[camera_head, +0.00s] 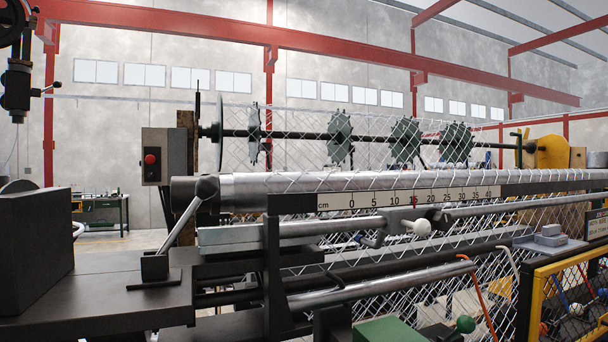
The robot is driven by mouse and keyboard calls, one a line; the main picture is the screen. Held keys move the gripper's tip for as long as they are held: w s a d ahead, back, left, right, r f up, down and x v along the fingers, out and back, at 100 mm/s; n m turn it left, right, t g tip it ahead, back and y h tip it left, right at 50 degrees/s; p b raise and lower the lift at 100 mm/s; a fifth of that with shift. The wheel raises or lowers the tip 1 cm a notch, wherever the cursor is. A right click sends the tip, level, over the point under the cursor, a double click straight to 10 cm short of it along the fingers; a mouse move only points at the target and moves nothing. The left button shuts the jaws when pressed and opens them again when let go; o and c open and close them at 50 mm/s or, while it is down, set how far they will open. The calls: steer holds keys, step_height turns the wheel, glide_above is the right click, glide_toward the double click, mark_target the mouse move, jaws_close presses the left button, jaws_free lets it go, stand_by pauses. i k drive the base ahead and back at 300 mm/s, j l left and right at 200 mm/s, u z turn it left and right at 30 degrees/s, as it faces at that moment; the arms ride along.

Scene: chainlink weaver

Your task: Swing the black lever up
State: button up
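A lever with a black ball knob (206,187) stands at the left of the machine in the head view. Its silver rod (182,222) rises from a black block (154,266) on a dark flat plate and leans up to the right. The knob appears in front of the dark end of the large horizontal roller (300,184); I cannot tell whether they touch. My gripper is not in view.
A dark box (36,248) stands left of the lever on the dark bench (95,295). A grey control box with a red button (151,158) is behind it. Wire mesh, bars and a centimetre scale (405,198) extend right. A yellow-framed guard (570,285) is at lower right.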

mark_target(207, 187)
steer(key=i+l, duration=0.15)
steer(key=l, duration=0.3)
steer(key=i+l+u, duration=0.1)
steer(key=l, duration=0.3)
steer(key=i+l, duration=0.15)
steer(key=l, duration=0.3)
steer(key=i+l+u, duration=0.1)
steer(key=l, duration=0.35)
steer(key=i+l, duration=0.1)
steer(key=l, duration=0.35)
steer(key=l+u, duration=0.15)
steer(key=u, duration=1.25)
